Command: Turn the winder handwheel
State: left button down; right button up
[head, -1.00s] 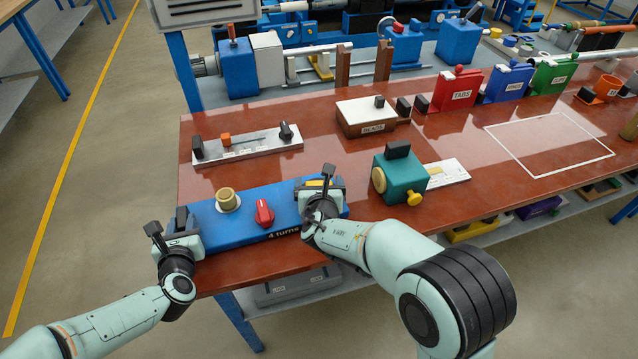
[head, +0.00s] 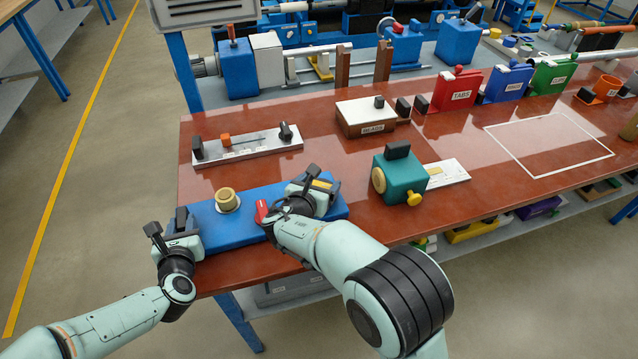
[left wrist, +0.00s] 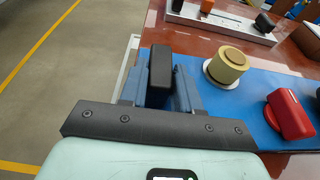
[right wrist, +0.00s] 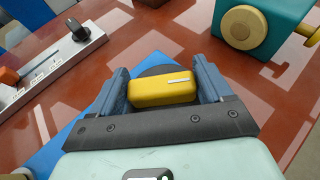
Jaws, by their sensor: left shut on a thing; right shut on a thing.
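The blue winder (head: 205,227) lies along the table's front left edge, with a brass bushing (head: 227,200) and a red knob (head: 262,211) on top. My right gripper (head: 313,190) is at its right end. In the right wrist view, that gripper (right wrist: 164,90) is shut on a yellow grip (right wrist: 164,92) with a white mark, above a mostly hidden dark disc (right wrist: 160,70), apparently the handwheel. My left gripper (head: 181,225) is at the winder's left end. In the left wrist view, it (left wrist: 161,82) is shut on a black upright handle (left wrist: 161,68).
A teal device (head: 400,175) stands right of the winder. A grey slider panel (head: 245,145) and a brown-sided box (head: 367,117) are behind it. Red, blue and green bins (head: 455,90) line the back right. A white-outlined area (head: 550,143) is empty.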

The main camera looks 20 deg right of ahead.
jog(key=shift+a+m+g+h, duration=0.1)
jog(key=shift+m+g+h, duration=1.4)
jog(key=shift+m+g, duration=0.4)
pick_arm(q)
jog(key=shift+d, duration=0.1)
pick_arm(e)
jog(key=shift+f, duration=0.1)
jog(key=o, duration=1)
jog(key=shift+s, duration=0.1)
jog(key=v, duration=1.2)
jog(key=shift+a, duration=0.1)
pick_arm(q)
jog(key=c, duration=0.7)
grip_release()
